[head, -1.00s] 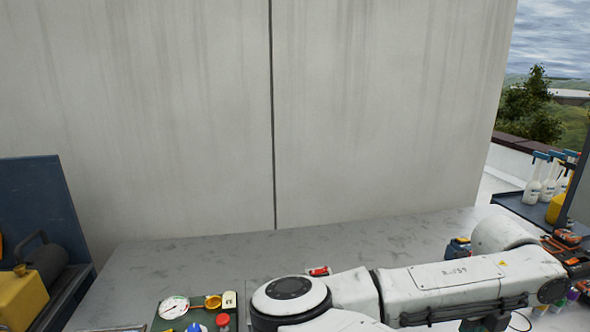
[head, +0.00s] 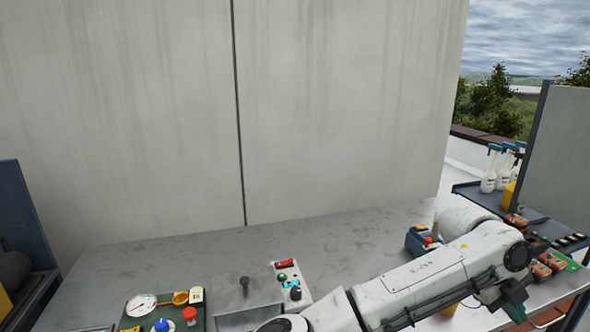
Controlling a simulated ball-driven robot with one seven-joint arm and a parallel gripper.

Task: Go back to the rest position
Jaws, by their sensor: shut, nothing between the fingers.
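My white arm reaches from the bottom middle to the right of the head view, bends at its elbow, and folds back down. My gripper (head: 515,309) is the dark end piece below the elbow, over the right side of the work surface. It is shut and empty. Its fingertips are small and hard to make out. It appears apart from the objects around it.
A grey worktop (head: 170,255) stands before a concrete wall. A green tray (head: 137,322) holds a gauge and knobs. A control panel (head: 292,300) is beside my arm. A blue box (head: 415,243), orange-black tools (head: 540,270) and spray bottles (head: 489,172) are at right.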

